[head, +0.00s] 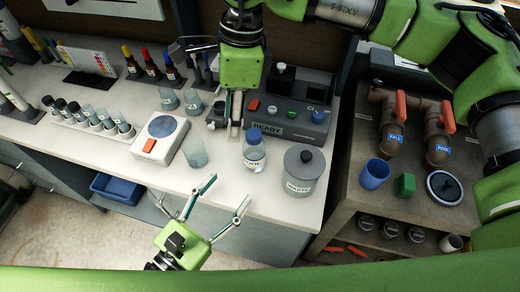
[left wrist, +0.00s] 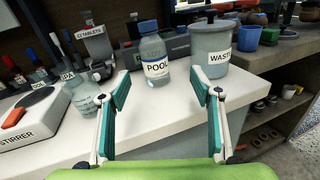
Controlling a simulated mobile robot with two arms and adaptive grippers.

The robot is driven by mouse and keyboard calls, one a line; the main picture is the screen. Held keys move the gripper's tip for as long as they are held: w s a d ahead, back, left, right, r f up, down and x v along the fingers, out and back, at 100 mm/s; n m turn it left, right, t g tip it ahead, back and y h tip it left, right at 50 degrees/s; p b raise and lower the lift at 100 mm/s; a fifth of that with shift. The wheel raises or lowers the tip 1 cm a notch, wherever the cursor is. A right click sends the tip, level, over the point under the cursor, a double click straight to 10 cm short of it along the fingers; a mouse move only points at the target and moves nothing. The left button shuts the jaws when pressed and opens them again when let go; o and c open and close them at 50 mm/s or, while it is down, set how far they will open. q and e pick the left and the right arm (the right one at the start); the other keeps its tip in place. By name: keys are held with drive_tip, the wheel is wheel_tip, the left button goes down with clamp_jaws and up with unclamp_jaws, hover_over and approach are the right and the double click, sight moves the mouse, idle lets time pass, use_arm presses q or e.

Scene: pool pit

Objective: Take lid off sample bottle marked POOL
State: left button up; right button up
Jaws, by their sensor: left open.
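The sample bottle marked POOL (head: 254,158) stands upright on the white bench near its front edge, with a blue lid (head: 254,137) on top. In the left wrist view the bottle (left wrist: 157,68) and its blue lid (left wrist: 149,27) stand beyond the fingertips. My left gripper (head: 231,187) is open and empty in front of the bench edge, apart from the bottle; its spread fingers also show in the left wrist view (left wrist: 159,86). My right gripper (head: 235,118) points down over the bench behind the bottle, at the tester's left side; its finger gap is unclear.
A grey WASTE pot (head: 303,172) stands right of the bottle, and a clear beaker (head: 195,154) stands left. A stirrer (head: 158,140) is farther left. The READY tester (head: 285,120) is behind. The bench front is clear.

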sight(248, 158)
drive_tip(key=shift+t+h, duration=0.5)
drive_tip(key=shift+h, duration=0.3)
drive_tip(key=w+d, duration=0.1)
drive_tip(key=d, duration=0.1)
drive_tip(key=w+d+r, duration=0.1)
drive_tip(key=shift+w+d, duration=0.2)
drive_tip(key=shift+d, duration=0.2)
use_arm(q)
drive_tip(key=shift+w+a+f+n+y, duration=0.25)
drive_tip(key=shift+w+n, duration=0.2)
drive_tip(key=shift+n, duration=0.45)
use_arm(e)
drive_tip(key=shift+d+r, duration=0.1)
drive_tip(key=shift+d, duration=0.05)
use_arm(q)
drive_tip(key=x, duration=1.3)
drive_tip(key=shift+w+r, duration=0.1)
drive_tip(key=shift+w, duration=0.1)
clamp_jaws()
use_arm(e)
drive_tip(key=shift+m, duration=0.3)
